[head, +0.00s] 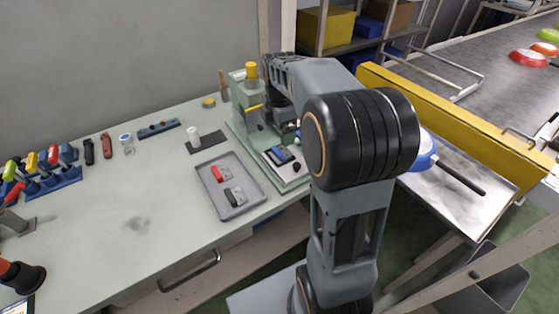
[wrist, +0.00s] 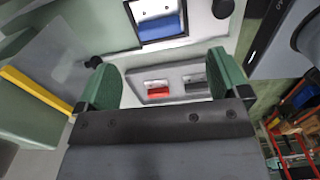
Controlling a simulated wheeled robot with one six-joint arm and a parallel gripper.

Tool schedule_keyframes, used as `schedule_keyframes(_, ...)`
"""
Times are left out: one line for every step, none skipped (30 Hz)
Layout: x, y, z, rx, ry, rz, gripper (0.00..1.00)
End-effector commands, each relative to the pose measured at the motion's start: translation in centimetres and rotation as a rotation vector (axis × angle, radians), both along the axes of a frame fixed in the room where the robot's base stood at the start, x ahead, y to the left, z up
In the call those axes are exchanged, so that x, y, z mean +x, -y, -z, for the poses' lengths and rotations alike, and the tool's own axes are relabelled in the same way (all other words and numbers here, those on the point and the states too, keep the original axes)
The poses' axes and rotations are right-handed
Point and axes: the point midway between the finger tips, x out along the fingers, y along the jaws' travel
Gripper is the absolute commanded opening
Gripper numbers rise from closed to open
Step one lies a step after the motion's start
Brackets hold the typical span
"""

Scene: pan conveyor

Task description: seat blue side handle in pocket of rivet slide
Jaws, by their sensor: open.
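The blue side handle (head: 281,154) lies on the rivet slide (head: 298,170), at the front of the green press (head: 246,116). In the wrist view the handle (wrist: 160,28) shows a pale metal bracket with holes and a blue body, lying within a dark pocket outline. I cannot tell whether it sits fully down. My gripper (wrist: 168,76) is open, its two green pads apart with nothing between them. The handle is beyond the fingertips at the top of the wrist view, apart from the pads. In the head view my arm hides most of the gripper.
A grey tray (head: 213,198) left of the press holds a red handle (head: 219,174) and a black handle (head: 233,196). A black knob (head: 297,166) stands on the slide. A blue pan (head: 424,152) lies right of my arm.

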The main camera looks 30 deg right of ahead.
Motion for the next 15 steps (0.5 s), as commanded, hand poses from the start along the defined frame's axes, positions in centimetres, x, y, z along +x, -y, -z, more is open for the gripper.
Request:
schedule_keyframes(0.2,0.2,0.8,0.001,-0.006,-0.02,0.94)
schedule_keyframes(0.3,0.2,1.1,0.002,-0.008,-0.03,0.94)
schedule_keyframes(0.3,0.3,1.5,0.002,-0.01,-0.041,0.94)
schedule_keyframes(0.4,0.3,1.7,0.003,-0.011,-0.045,0.94)
schedule_keyframes(0.4,0.3,2.0,0.003,-0.012,-0.047,0.94)
schedule_keyframes(0.3,0.3,2.4,0.003,-0.012,-0.049,0.94)
schedule_keyframes(0.3,0.3,2.7,0.003,-0.011,-0.049,0.94)
schedule_keyframes(0.3,0.3,2.9,0.003,-0.011,-0.049,0.94)
schedule_keyframes(0.3,0.3,3.3,0.003,-0.012,-0.048,0.94)
schedule_keyframes(0.3,0.2,3.7,0.003,-0.012,-0.048,0.94)
schedule_keyframes(0.3,0.2,4.1,0.003,-0.012,-0.048,0.94)
schedule_keyframes(0.3,0.2,4.7,0.003,-0.013,-0.048,0.94)
schedule_keyframes(0.3,0.2,5.1,0.003,-0.013,-0.048,0.94)
schedule_keyframes(0.3,0.2,5.5,0.003,-0.012,-0.048,0.94)
schedule_keyframes(0.3,0.1,6.1,0.003,-0.012,-0.048,0.94)
